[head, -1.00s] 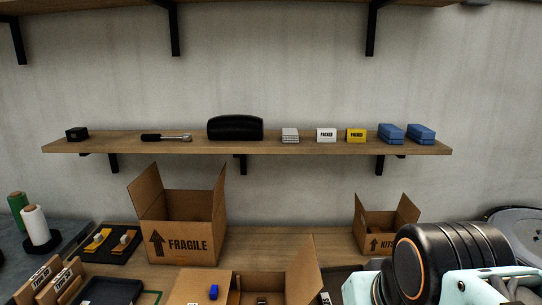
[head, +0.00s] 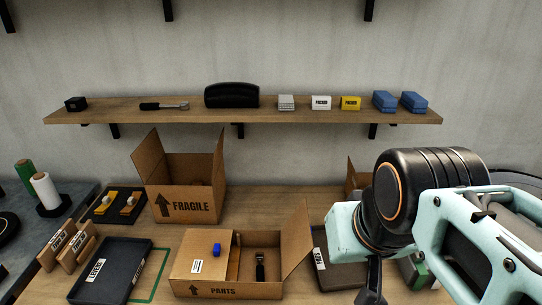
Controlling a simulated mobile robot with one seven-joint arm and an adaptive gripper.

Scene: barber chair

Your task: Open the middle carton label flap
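The middle carton (head: 228,290), marked PARTS, stands on the workbench at the front. A flap (head: 203,262) with a white label and a blue block (head: 217,250) on it lies flat over the left part of its top. The opposite flap (head: 297,238) stands up, tilted outward to the right. Through the gap a black-handled tool (head: 260,267) shows inside. My gripper (head: 371,294) is at the lower right, right of the carton and apart from it. Only a dark part of it shows below my arm; its fingertips are cut off by the bottom edge.
An open FRAGILE carton (head: 187,192) stands behind at left. Another carton (head: 353,178) is mostly hidden behind my arm. A black tray (head: 110,270) lies left of the PARTS carton, another dark tray (head: 335,270) right of it. A wooden shelf (head: 200,117) hangs above.

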